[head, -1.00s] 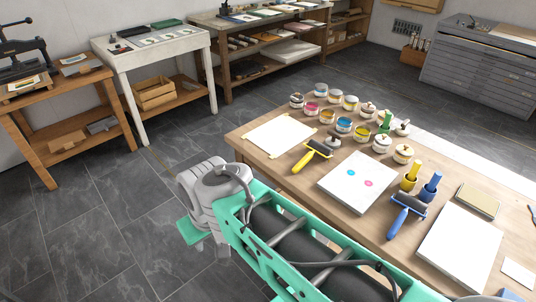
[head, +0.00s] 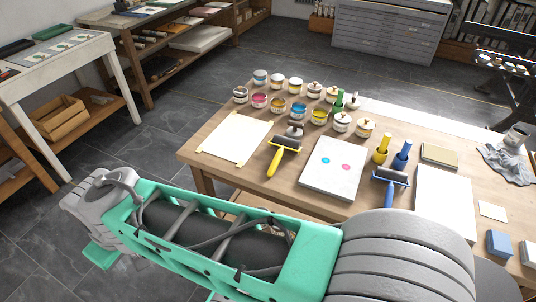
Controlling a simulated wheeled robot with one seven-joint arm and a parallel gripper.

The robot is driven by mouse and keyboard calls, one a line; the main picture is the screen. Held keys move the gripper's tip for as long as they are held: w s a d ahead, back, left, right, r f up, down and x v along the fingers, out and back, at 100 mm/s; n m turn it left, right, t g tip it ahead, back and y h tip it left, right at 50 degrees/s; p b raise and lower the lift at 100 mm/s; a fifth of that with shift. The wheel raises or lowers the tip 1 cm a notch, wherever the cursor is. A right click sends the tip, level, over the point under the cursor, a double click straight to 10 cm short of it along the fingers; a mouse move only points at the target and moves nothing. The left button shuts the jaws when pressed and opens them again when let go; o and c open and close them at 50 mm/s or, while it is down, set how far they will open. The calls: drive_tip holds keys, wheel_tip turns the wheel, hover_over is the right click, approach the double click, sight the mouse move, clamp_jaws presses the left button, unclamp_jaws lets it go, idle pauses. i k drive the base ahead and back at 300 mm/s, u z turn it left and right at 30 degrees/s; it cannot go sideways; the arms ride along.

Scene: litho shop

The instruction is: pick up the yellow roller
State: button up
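The yellow roller (head: 275,162) lies on the wooden table (head: 228,180), with its yellow handle pointing toward the near edge and its dark roller end away from me. It is between a taped white sheet (head: 237,138) on its left and a white slab (head: 333,168) with a blue and a pink dot on its right. Nothing covers it. My green and grey arm crosses the foreground, in front of the table. My gripper is out of view, so I cannot see its fingers.
Several ink tins (head: 298,110) stand behind the roller. A blue roller (head: 389,186) lies right of the slab, near upright yellow (head: 381,151) and blue (head: 401,155) items. A white stone (head: 443,205) is farther right. Open floor (head: 120,165) lies left of the table.

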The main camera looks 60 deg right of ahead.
sight(276, 162)
drive_tip(key=z, duration=0.55)
drive_tip(key=i, duration=0.85)
drive_tip(key=z, duration=0.8)
